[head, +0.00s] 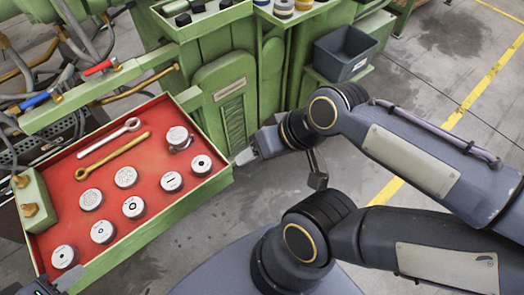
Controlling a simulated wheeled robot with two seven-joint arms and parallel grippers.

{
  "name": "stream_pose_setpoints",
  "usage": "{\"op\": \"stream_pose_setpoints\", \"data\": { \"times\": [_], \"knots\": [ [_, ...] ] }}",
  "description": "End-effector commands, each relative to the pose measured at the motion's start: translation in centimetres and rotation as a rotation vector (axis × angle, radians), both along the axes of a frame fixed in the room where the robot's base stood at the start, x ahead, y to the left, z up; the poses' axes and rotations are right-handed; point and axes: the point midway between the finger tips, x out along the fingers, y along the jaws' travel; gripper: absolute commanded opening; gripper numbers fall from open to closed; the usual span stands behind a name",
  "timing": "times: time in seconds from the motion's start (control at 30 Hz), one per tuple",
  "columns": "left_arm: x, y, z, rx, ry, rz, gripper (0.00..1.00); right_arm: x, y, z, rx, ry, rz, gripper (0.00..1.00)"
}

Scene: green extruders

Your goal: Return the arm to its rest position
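The arm at the right is mine, with dark joints and pale cover plates. Its end, my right gripper (246,155), points left, with a pale tip close to the right corner of the red-lined tray (225,180) in this view. I cannot tell whether the two touch, nor how far apart its fingers are. My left gripper (62,281) shows only as a small dark piece with a lighter tip in the lower left corner. Most of it is cut off by the frame, so its opening is unclear. I see nothing held in either gripper.
The tray holds several round metal parts, a silver wrench (110,138) and a yellow wrench (112,156). Green machinery (225,100) rises behind it. A dark grey bin (345,52) sits on a green shelf. Grey floor (440,60) with yellow lines is open at the upper right.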

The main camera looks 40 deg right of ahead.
Motion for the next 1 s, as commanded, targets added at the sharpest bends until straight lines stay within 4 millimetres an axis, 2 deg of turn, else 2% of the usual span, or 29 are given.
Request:
{"op": "stream_pose_setpoints", "data": {
  "times": [0.33,0.47,0.57,0.8,0.9,1.0],
  "knots": [
    [0.0,0.0,0.0,0.000,0.000,0.000,0.36,-0.4,0.0,-0.1,-0.024,-0.038,0.030,0.59],
    [0.0,0.0,1.0,0.000,0.000,0.000,0.36,-0.4,0.0,0.8,-0.024,-0.037,0.031,0.59],
    [0.0,0.0,3.1,0.000,0.000,0.000,0.36,-0.4,0.0,2.9,-0.023,-0.037,0.030,0.59],
    [0.0,0.0,11.4,0.000,0.000,0.000,0.36,-0.4,0.0,11.2,-0.023,-0.037,0.030,0.59],
    [0.0,0.0,14.3,0.000,-0.001,0.000,0.36,-0.4,0.0,14.1,-0.023,-0.038,0.029,0.59],
    [0.0,0.0,15.5,0.000,-0.001,0.000,0.36,-0.4,0.0,15.3,-0.023,-0.037,0.030,0.59]
  ]
}}
